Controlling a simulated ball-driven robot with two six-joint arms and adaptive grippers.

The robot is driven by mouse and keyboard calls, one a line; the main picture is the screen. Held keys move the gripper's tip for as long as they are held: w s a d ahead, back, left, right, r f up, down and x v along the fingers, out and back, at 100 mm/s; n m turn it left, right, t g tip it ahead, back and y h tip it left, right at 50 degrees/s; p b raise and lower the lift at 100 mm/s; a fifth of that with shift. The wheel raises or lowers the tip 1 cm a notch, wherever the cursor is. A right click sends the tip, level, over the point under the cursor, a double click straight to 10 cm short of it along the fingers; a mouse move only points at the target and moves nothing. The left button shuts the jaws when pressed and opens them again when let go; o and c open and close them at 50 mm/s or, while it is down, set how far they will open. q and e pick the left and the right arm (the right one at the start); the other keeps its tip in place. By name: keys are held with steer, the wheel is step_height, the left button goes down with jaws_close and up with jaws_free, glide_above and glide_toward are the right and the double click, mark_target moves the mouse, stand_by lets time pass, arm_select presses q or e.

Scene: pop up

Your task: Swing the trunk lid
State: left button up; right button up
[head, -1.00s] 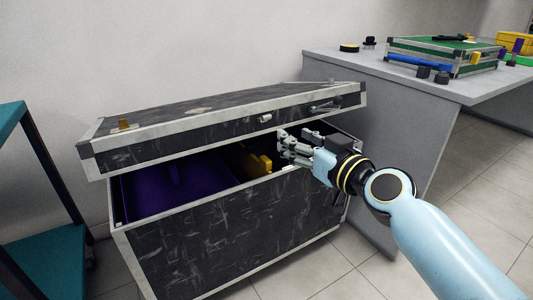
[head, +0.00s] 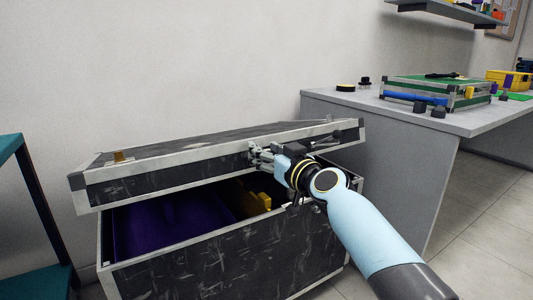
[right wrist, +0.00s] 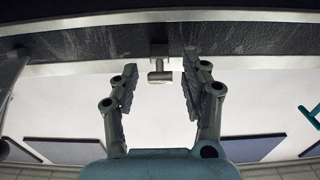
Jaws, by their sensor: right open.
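The black trunk (head: 220,258) with pale metal edges stands against the wall. Its lid (head: 140,185) is partly raised, leaving a gap at the front. Purple lining (head: 165,228) and a yellow object (head: 252,203) show inside. My right gripper (head: 254,153) is at the lid's front edge, right of its middle. In the right wrist view my right gripper (right wrist: 158,85) is open, with a small metal latch piece (right wrist: 159,73) on the lid edge between and beyond its fingers. Nothing is clamped. My left gripper is not in view.
A grey table (head: 480,120) stands right of the trunk, holding a green-topped case (head: 436,90) and small items. A teal shelf rack (head: 30,255) stands at the left. Tiled floor (head: 470,215) is clear at the right.

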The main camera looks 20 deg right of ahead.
steer(key=shift+c, duration=0.2)
jaws_close()
stand_by(0.3)
steer(key=shift+r, duration=0.1)
